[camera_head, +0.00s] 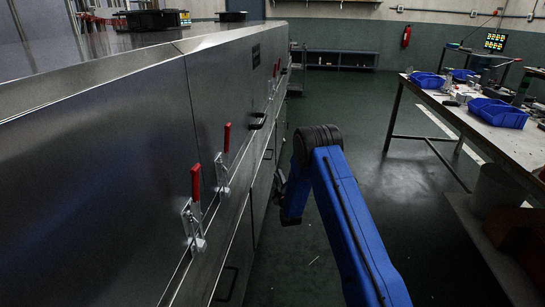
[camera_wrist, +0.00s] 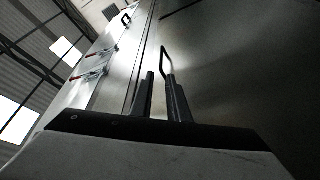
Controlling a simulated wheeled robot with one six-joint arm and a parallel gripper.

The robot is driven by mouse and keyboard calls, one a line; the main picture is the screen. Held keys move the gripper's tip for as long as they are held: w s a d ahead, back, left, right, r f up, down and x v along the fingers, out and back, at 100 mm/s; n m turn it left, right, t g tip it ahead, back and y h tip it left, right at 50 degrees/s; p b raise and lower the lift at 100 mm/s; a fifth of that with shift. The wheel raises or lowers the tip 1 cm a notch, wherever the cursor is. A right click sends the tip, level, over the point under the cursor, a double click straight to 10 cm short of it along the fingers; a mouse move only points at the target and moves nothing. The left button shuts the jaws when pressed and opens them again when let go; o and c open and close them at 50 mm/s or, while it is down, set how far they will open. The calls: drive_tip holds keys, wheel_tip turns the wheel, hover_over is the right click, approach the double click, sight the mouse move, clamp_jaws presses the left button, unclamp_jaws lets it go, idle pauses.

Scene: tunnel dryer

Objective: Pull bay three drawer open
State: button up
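The steel dryer (camera_head: 110,150) runs along the left, with drawer fronts below its ledge. A dark drawer handle (camera_head: 228,284) shows near the bottom, and another lower handle (camera_head: 268,154) shows farther along. No bay number is readable. My gripper (camera_head: 282,188) is beside the lower fronts, mostly hidden by my blue arm. In the wrist view, my gripper's two dark fingers (camera_wrist: 159,78) have a narrow gap between their tips. A dark loop handle (camera_wrist: 165,55) on a steel front stands at the tips. I cannot tell whether its bar lies between them.
Red-handled clamps (camera_head: 195,205) and (camera_head: 226,150) stick out above the ledge, and an upper handle (camera_head: 257,121) is beyond them. A workbench (camera_head: 470,125) with blue bins (camera_head: 497,112) stands at the right. The floor (camera_head: 350,100) between is mostly open.

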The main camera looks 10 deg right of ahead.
drive_tip(key=w+r, duration=0.1)
drive_tip(key=w, duration=0.4)
drive_tip(key=w+r, duration=0.1)
drive_tip(key=w, duration=0.5)
drive_tip(key=w+r, duration=0.1)
drive_tip(key=w, duration=0.5)
drive_tip(key=shift+a, duration=0.25)
clamp_jaws()
idle(1.0)
